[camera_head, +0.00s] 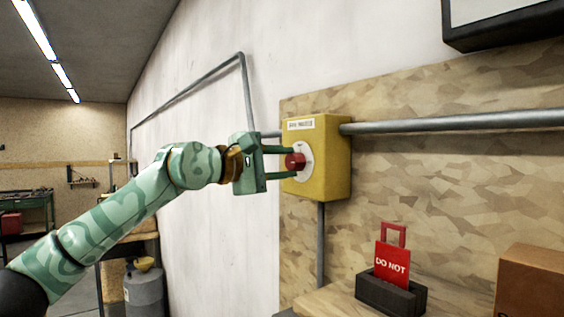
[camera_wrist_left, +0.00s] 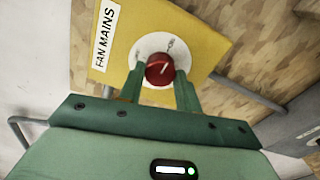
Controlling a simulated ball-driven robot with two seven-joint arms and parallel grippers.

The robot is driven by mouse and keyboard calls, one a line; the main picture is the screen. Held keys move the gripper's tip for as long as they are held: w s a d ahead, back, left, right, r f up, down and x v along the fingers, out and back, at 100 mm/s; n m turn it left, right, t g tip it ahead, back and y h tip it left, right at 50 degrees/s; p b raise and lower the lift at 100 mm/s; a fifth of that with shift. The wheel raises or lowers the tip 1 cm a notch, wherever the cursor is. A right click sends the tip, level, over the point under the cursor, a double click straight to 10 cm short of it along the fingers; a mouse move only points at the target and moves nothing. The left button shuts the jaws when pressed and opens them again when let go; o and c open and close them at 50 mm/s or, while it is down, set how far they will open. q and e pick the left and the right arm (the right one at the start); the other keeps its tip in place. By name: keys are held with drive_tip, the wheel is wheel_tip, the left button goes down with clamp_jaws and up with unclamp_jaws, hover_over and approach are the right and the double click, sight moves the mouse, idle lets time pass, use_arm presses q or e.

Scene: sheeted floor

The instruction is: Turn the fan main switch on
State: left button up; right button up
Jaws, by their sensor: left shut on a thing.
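The fan main switch is a yellow box (camera_head: 325,175) on a wooden board on the wall, with a label reading "FAN MAINS" (camera_wrist_left: 105,38) in the left wrist view. A red round knob (camera_head: 295,161) sits on a white dial plate (camera_head: 306,172) on its front. In the left wrist view the knob (camera_wrist_left: 160,69) has a pale pointer line, tilted towards the upper right, where small lettering shows on the plate. My left gripper (camera_head: 291,162) is shut on the knob, one finger on each side of it. My right gripper is in neither view.
Grey conduit (camera_head: 450,122) runs right from the box, and another (camera_head: 320,245) goes down. Below right, a red "DO NOT" tag (camera_head: 392,265) stands in a black holder (camera_head: 390,294) near a brown box (camera_head: 530,282). A grey cylinder (camera_head: 144,290) stands lower left.

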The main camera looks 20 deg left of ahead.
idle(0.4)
use_arm(q)
drive_tip(key=o, duration=1)
drive_tip(key=shift+c, duration=0.2)
drive_tip(key=shift+s, duration=0.1)
drive_tip(key=shift+s+a+f+b, duration=0.1)
drive_tip(key=shift+s+a+b, duration=0.15)
drive_tip(key=shift+a+b, duration=0.1)
drive_tip(key=b+v, duration=0.5)
drive_tip(key=v, duration=1)
drive_tip(key=shift+s, duration=0.15)
